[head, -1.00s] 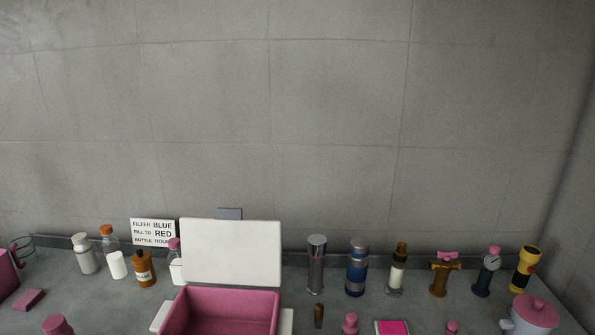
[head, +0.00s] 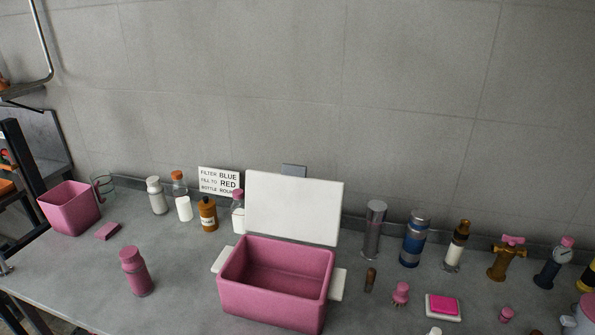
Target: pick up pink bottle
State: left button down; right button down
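A pink bottle (head: 136,272) with a pink cap stands upright on the grey counter, at the left front in the head view. It stands apart from other things, left of the open pink box. Neither of my grippers is in view.
An open pink box (head: 270,302) with a white lid (head: 293,208) stands right of the bottle. A pink bin (head: 70,212) and a pink block (head: 108,231) are behind left. Several bottles line the wall by a sign (head: 219,181). The counter (head: 75,275) around the pink bottle is clear.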

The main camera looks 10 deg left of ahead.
aim_at(136, 274)
jog(key=u, duration=1.5)
jog(key=j+z, duration=0.2)
